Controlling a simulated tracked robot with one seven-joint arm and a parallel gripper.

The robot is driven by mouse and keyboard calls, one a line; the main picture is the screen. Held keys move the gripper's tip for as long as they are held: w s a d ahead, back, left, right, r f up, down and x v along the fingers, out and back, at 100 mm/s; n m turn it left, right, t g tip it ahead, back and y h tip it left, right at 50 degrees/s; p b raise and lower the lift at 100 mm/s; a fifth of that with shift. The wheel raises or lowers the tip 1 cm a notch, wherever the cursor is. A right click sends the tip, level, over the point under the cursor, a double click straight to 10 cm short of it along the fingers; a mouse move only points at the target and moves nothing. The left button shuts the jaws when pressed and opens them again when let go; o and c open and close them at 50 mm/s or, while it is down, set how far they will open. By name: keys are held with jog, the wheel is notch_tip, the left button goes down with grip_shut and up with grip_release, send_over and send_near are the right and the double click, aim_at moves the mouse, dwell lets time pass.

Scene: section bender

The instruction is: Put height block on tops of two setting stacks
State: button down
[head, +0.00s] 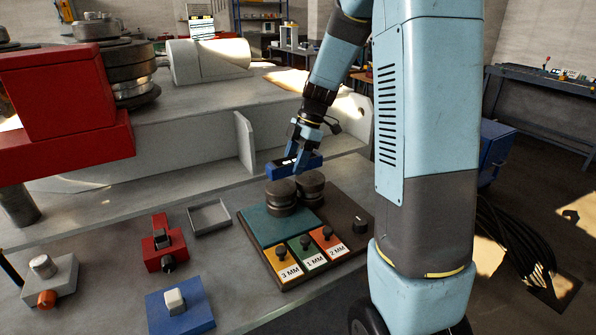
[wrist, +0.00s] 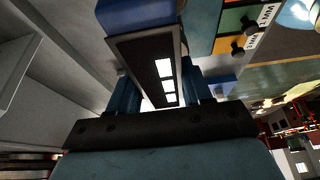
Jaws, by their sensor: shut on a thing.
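The height block (head: 311,163) is a dark blue bar held level in my gripper (head: 296,156). In the wrist view the block (wrist: 135,58) shows a dark face with white squares between the fingers of my gripper (wrist: 165,88). The two setting stacks are dark round discs, a left one (head: 281,199) and a right one (head: 312,185), standing side by side on a teal plate. In the head view the block is just above and behind their tops. I cannot tell whether it touches them. The stacks are not clearly seen in the wrist view.
A board (head: 347,210) carries the teal plate (head: 257,226), a black knob and knobbed tiles marked 3 MM, 1 MM and 2 MM. The grey machine bed stands behind.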

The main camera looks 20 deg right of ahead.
jog(key=shift+w+d+f, duration=0.15)
jog(key=shift+f, duration=1.65)
jog(key=shift+c, duration=2.4)
grip_release()
